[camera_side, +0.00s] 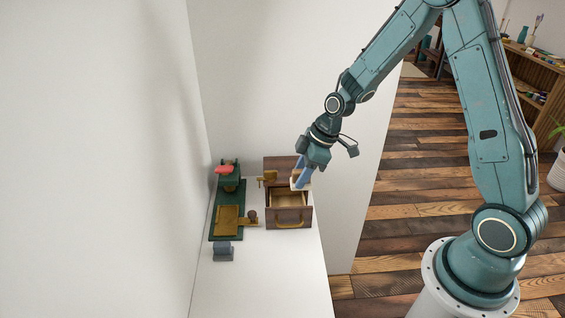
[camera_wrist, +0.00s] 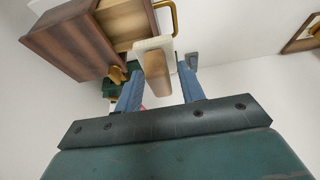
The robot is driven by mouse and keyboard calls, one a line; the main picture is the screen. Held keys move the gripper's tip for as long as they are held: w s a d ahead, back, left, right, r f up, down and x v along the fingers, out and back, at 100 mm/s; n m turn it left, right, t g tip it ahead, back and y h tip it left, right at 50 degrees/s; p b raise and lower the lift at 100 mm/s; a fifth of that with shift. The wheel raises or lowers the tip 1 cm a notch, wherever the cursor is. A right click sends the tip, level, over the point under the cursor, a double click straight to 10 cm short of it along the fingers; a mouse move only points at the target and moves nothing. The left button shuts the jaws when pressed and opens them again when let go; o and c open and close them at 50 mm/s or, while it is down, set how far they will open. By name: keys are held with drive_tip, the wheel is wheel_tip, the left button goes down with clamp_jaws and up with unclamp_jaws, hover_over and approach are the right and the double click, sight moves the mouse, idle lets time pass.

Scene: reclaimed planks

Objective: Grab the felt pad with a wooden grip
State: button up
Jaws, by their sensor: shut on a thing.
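The felt pad (camera_wrist: 141,45) is a pale cream slab with a wooden grip (camera_wrist: 156,68) on it. In the wrist view it sits between the blue fingers of my gripper (camera_wrist: 159,84), which is shut on the wooden grip. In the side view my gripper (camera_side: 301,177) is above the back right part of a wooden box, and the pale pad edge (camera_side: 306,186) shows at its fingertips. Whether the pad touches the box is hard to tell. The fingers partly hide the grip in the side view.
The dark wooden box (camera_side: 289,216) has an open drawer with a brass handle. Left of it stands a green press (camera_side: 226,183) with a red top part and brass plate (camera_side: 227,218). A grey block (camera_side: 223,252) lies in front. The white table (camera_side: 270,285) is clear at the front.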

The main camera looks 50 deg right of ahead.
drive_tip(key=shift+s+a, duration=0.55)
drive_tip(key=shift+w, duration=0.15)
